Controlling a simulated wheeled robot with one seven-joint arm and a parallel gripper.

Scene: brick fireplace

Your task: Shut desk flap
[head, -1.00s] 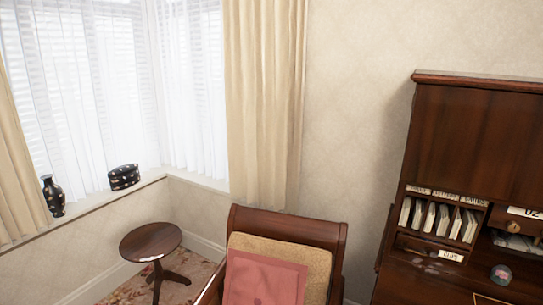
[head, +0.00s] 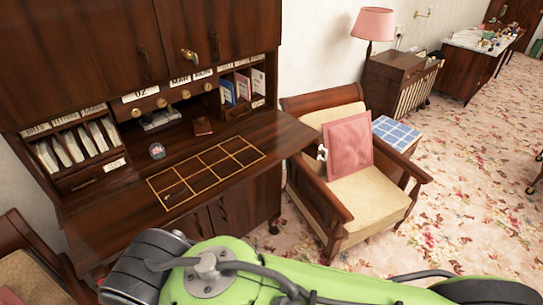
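The dark wooden desk (head: 105,175) stands at the left of the head view, with a tall cabinet above it. Its flap (head: 255,128) is down and lies flat as a writing surface, with a gold grid inlay. A small round glass object (head: 157,151) stands at the back of the writing surface. A small brown book or box (head: 203,126) is behind the grid. My green arm crosses the bottom of the view in front of the desk. My gripper is not in view.
An armchair (head: 385,205) with a pink cushion stands close to the desk's right side. Another chair (head: 28,278) is at the lower left. A pink lamp (head: 375,25) and small cabinet (head: 388,80) stand behind. Flowered carpet (head: 470,190) is open at the right.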

